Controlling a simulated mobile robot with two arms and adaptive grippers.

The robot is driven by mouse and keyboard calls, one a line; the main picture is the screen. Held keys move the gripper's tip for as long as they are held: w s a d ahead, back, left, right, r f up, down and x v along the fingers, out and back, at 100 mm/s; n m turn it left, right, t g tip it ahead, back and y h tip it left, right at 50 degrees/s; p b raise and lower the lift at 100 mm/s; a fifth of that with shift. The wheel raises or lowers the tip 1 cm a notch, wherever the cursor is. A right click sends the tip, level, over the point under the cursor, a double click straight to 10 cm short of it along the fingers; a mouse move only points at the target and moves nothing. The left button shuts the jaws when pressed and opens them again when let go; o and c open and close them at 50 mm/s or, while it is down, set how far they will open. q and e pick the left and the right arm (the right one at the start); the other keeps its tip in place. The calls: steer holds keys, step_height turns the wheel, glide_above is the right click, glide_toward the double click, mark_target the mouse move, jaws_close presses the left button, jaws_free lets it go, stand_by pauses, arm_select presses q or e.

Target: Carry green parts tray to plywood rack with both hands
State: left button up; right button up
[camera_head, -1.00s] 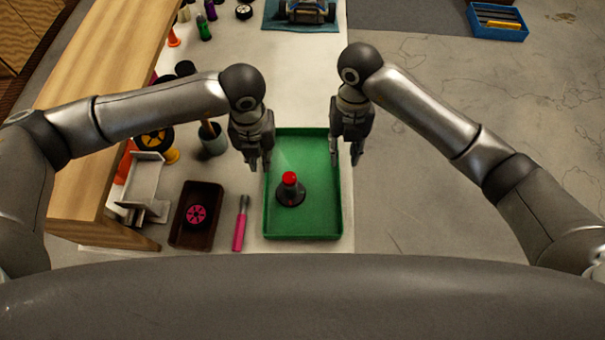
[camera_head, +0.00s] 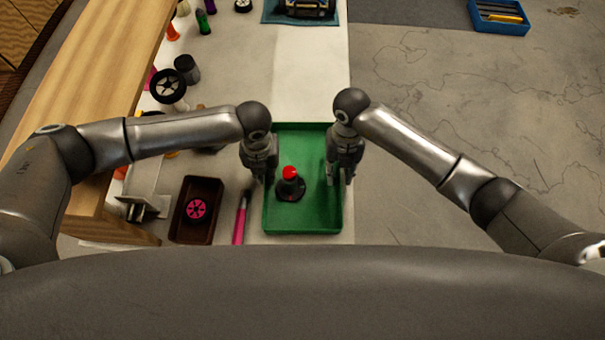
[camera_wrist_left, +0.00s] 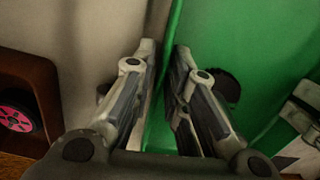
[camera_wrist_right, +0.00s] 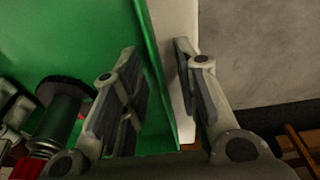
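The green parts tray (camera_head: 318,208) lies flat on the pale table. A black piece with a red top (camera_head: 290,185) stands inside it; it also shows in the right wrist view (camera_wrist_right: 62,112). My left gripper (camera_head: 262,178) is at the tray's left wall, and my right gripper (camera_head: 343,178) is at its right wall. In the left wrist view the fingers (camera_wrist_left: 163,60) straddle the wall with a narrow gap. In the right wrist view the fingers (camera_wrist_right: 157,58) straddle the opposite wall, with a wider gap. A light wooden structure (camera_head: 100,85) at the left may be the plywood rack.
A brown tray with a pink wheel (camera_head: 196,209) and a pink-handled tool (camera_head: 240,220) lie left of the green tray. Wheels and small parts crowd the table's left side. A blue box (camera_head: 499,16) sits far right.

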arm_select(q)
jaws_close()
arm_select(e)
steer(key=c, duration=0.4)
jaws_close()
steer(key=shift+r, duration=0.1)
